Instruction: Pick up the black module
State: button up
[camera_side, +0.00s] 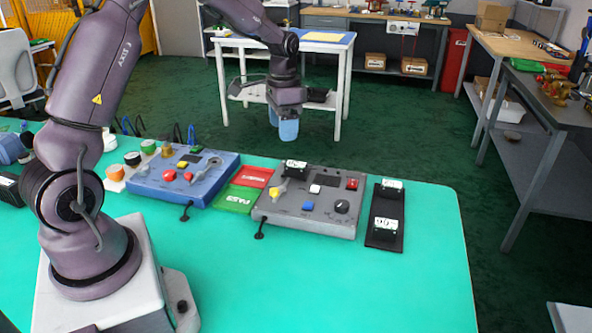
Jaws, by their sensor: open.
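Two small black modules with white labelled faces sit on a black tray (384,212) at the right of the teal table. One is at the tray's back (391,188) and one at its front (385,226). A similar black module (295,168) with a white face sits at the back left of the grey panel box (310,205). My gripper (287,132) with light blue fingers hangs above the table's back edge area, apart from all the modules. It is open and holds nothing that I can see. The gap between its fingers is hard to see from this side.
The grey box carries a yellow knob, buttons and a black dial. A blue panel box (185,178) stands to its left, with red (252,176) and green (236,199) pads between them. The table front (330,285) is clear. Workbenches stand further back.

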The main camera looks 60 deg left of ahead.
jog(key=w+a+f+m, duration=0.2)
jog(key=w+a+f, duration=0.1)
jog(key=a+f, duration=0.15)
jog(key=m, duration=0.5)
send_over(296, 164)
jog(key=f, duration=0.6)
jog(key=shift+s+f, duration=0.1)
jog(key=shift+s, duration=0.15)
jog(key=shift+w+f, duration=0.2)
jog(key=shift+f, duration=2.6)
jog(key=c, duration=1.1)
jog(key=shift+o, duration=0.2)
jog(key=shift+r, duration=0.1)
